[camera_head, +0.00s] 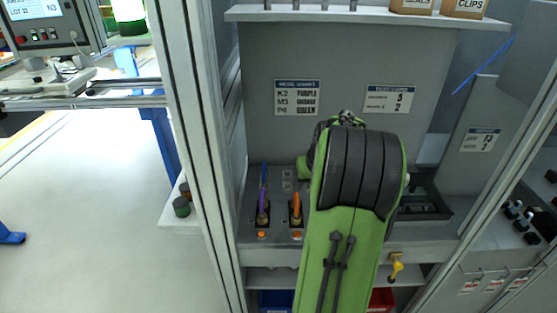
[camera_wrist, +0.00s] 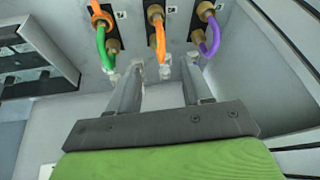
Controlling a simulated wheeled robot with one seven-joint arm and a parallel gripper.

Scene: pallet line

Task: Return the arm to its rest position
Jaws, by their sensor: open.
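My green arm (camera_head: 345,240) with its black ribbed joint reaches forward over the middle of the work station in the head view. The arm hides my gripper there. In the wrist view my gripper (camera_wrist: 162,74) shows two spread fingers with nothing held between them. Beyond the fingertips are the purple cable (camera_wrist: 211,38), the orange cable (camera_wrist: 159,40) and the green cable (camera_wrist: 101,45), each at brass fittings on dark plates. The wrist view does not show clearly how far the fingertips are from them.
A label sign (camera_head: 297,98) is on the grey back panel under a shelf (camera_head: 330,15). Cardboard boxes (camera_head: 410,5) stand on that shelf. An aluminium post (camera_head: 195,150) rises left of the station, and a slanted one (camera_head: 500,190) is at right. Open floor (camera_head: 90,220) lies at left.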

